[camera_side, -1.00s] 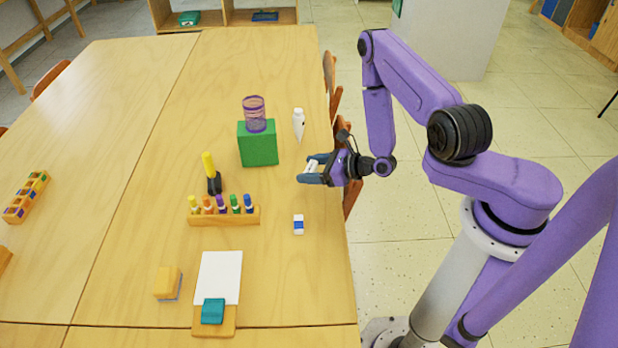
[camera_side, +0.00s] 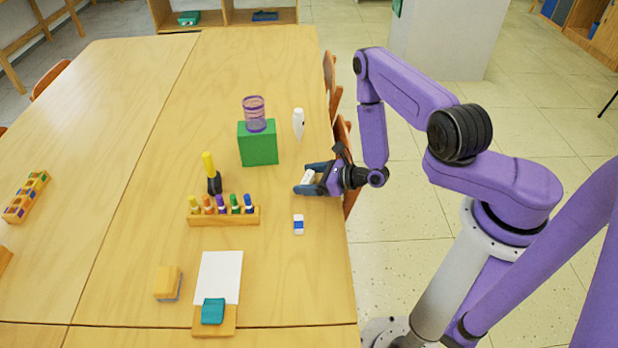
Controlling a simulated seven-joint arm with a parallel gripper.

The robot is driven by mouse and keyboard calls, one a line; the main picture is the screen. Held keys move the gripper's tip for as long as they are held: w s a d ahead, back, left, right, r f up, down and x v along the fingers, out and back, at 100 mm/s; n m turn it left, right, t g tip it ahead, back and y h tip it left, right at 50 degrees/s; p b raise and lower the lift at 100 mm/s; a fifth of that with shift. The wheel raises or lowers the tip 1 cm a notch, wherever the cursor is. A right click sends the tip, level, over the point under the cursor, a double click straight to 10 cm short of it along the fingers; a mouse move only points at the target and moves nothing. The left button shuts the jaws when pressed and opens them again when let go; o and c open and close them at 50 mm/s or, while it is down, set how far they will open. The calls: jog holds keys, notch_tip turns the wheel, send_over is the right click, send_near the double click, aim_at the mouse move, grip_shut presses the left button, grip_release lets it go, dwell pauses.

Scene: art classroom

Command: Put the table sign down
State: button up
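My gripper (camera_side: 304,181) is over the right side of the table, near its edge. A small white piece, which I take to be the table sign (camera_side: 308,177), shows between its two dark blue-grey fingers. The fingers are closed around it and cover much of it. I cannot tell whether its underside touches the tabletop (camera_side: 275,280).
A green block (camera_side: 258,150) bearing a purple-ringed cup (camera_side: 254,120) and a white bottle (camera_side: 298,124) stand behind my gripper. A blue-and-white eraser (camera_side: 299,225) lies in front. A marker rack (camera_side: 224,216) and a yellow-and-black tool (camera_side: 212,177) are to the left.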

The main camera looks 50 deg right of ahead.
dwell(0.3)
jog(key=shift+r, duration=0.2)
jog(key=v, duration=1)
jog(key=shift+s+d, duration=0.1)
jog(key=shift+d, duration=0.05)
jog(key=s+a+r+n+g+y, duration=0.3)
jog(key=a+r+n+g+y, duration=0.2)
jog(key=r+n+g, duration=0.3)
jog(key=s+a+r+n+g+y, duration=0.2)
jog(key=a+r+n+g+y, duration=0.4)
jog(key=n, duration=0.4)
jog(key=s+d+r+n+h, duration=0.1)
jog(key=s+r+n+h, duration=0.3)
jog(key=n, duration=0.4)
jog(key=s+d+r+n+t+h, duration=0.1)
jog(key=s+r+n+h, duration=0.3)
jog(key=n, duration=0.5)
jog(key=s+d+r+n+h, duration=0.2)
jog(key=s+r+n+h, duration=0.2)
jog(key=s+n+h, duration=0.3)
jog(key=shift+s+n+t+h, duration=0.3)
jog(key=shift+n, duration=0.8)
